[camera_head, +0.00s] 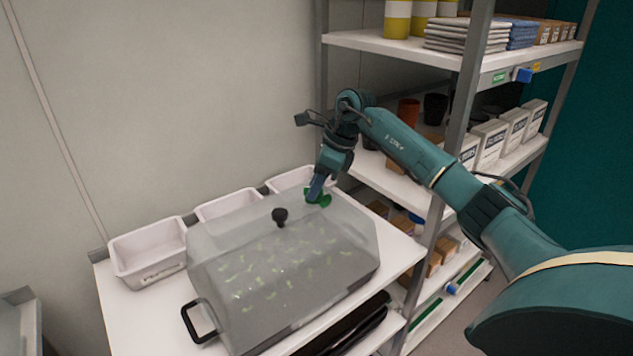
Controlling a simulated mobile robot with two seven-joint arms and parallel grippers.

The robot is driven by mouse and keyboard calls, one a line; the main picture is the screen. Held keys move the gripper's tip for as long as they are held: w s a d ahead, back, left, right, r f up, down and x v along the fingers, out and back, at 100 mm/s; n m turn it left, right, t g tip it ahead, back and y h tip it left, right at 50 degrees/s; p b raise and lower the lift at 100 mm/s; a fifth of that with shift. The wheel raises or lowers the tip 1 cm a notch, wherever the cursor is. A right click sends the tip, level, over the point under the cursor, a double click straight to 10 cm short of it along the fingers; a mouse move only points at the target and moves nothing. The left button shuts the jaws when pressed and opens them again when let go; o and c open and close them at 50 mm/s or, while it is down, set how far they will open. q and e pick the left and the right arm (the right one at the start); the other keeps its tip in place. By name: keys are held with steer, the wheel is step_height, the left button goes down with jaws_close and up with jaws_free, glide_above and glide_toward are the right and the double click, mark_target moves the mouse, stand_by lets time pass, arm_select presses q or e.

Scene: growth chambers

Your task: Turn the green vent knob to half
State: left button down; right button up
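The green vent knob (324,201) sits on top of the clear, smoky propagator lid (350,240), near its back right corner. My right gripper (316,190) reaches down from above, with its fingertips at the knob and covering part of it. Whether the fingers are closed around the knob or only beside it cannot be told. The knob's exact angle and any markings are too small to read. My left gripper is not in view.
The lid has a black knob (280,216) on top and a black handle (190,321) at the front left; seedlings show beneath. White bins (149,252) line the back of the white table (120,310). A loaded shelf rack (455,150) stands close on the right.

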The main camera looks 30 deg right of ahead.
steer(key=shift+c, duration=0.5)
jaws_close()
steer(key=shift+m, duration=0.3)
steer(key=m+t+h, duration=0.1)
steer(key=m, duration=0.2)
steer(key=shift+s+a+m+p, duration=0.1)
steer(key=shift+m+p, duration=0.2)
steer(key=shift+p, duration=0.05)
steer(key=shift+a+m+t+h, duration=0.15)
steer(key=shift+m+h, duration=0.35)
steer(key=shift+m, duration=0.6)
steer(key=shift+m+t+h, duration=0.25)
steer(key=shift+m+h, duration=0.25)
steer(key=shift+m, duration=0.6)
steer(key=shift+o, duration=0.5)
jaws_free()
steer(key=shift+r, duration=0.1)
